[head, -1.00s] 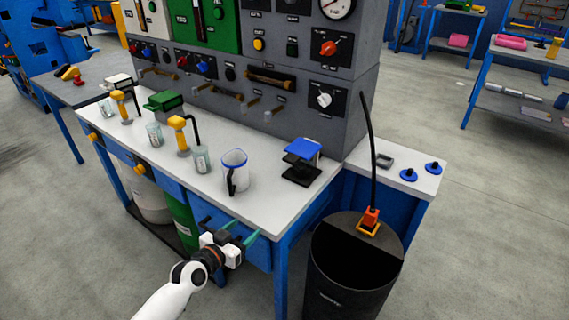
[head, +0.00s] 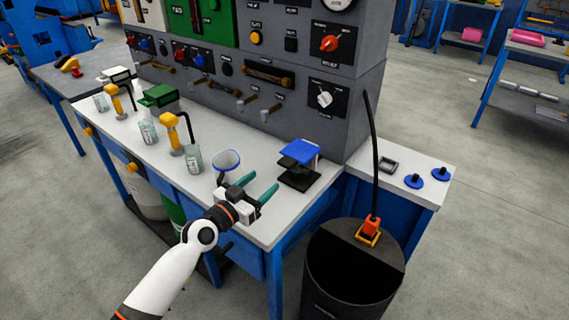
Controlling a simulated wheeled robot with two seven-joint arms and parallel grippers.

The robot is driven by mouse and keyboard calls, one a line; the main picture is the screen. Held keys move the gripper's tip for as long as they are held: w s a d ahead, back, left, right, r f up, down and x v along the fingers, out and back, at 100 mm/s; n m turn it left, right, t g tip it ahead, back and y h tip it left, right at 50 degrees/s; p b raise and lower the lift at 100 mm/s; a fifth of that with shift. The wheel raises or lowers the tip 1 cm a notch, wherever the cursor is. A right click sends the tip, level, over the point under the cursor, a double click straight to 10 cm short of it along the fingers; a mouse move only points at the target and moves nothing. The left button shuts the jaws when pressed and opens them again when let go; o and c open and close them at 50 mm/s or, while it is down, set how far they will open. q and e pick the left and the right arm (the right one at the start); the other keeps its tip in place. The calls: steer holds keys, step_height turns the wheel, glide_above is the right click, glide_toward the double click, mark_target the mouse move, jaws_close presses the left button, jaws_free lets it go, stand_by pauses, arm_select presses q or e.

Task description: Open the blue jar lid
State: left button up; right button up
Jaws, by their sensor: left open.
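A white jug (head: 226,160) with a blue rim stands on the white bench top. Its lower part is hidden behind my left gripper. No lid can be made out on it. A black stand with a flat blue top (head: 299,151) is right of the jug. Two round blue lid-like discs with black knobs, one nearer (head: 413,182) and one farther (head: 442,174), lie on the low side table. My left gripper (head: 264,181) is over the front edge of the bench, its two teal fingers apart and empty, pointing toward the blue-topped stand. My right gripper is not in view.
The white bench (head: 268,228) backs onto a grey control panel (head: 305,100) with knobs and handles. Glass jars and yellow taps stand to the left. A black bin (head: 340,282) with an upright black rod is at the bench's right end.

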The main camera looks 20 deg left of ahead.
mark_target(282, 166)
arm_select(q)
steer(key=x, duration=0.9)
steer(key=shift+w+d, duration=0.2)
steer(key=shift+w, duration=0.15)
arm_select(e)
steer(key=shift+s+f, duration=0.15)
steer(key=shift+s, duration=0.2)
